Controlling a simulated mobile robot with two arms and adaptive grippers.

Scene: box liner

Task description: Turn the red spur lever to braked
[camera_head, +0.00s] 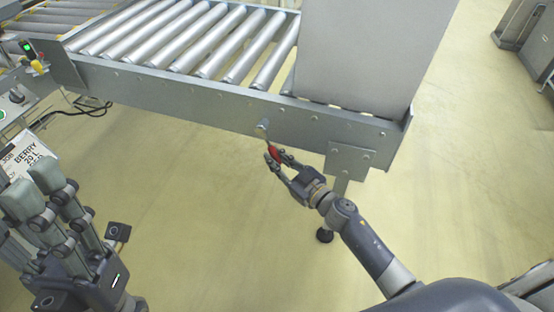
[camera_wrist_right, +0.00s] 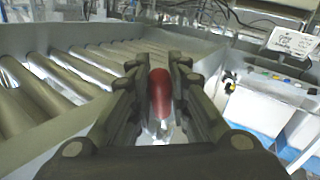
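The red spur lever (camera_head: 273,153) hangs from a pivot on the side rail of the roller conveyor (camera_head: 205,92), its grip slanting down to the right. My right gripper (camera_head: 279,159) is at the lever from the lower right. In the right wrist view the red grip (camera_wrist_right: 160,93) lies between the fingers (camera_wrist_right: 160,80), which press close on both sides, so the gripper looks shut on it. The fingers hide part of the grip's lower end. My left gripper (camera_head: 50,195) is at the lower left, away from the lever; its finger gap does not show clearly.
A grey panel (camera_head: 370,45) stands over the conveyor's right end. A bracket plate (camera_head: 350,160) is on the rail right of the lever. A labelled sign (camera_head: 22,160) and a control box (camera_head: 15,100) are at the left. The floor (camera_head: 200,210) below the rail is clear.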

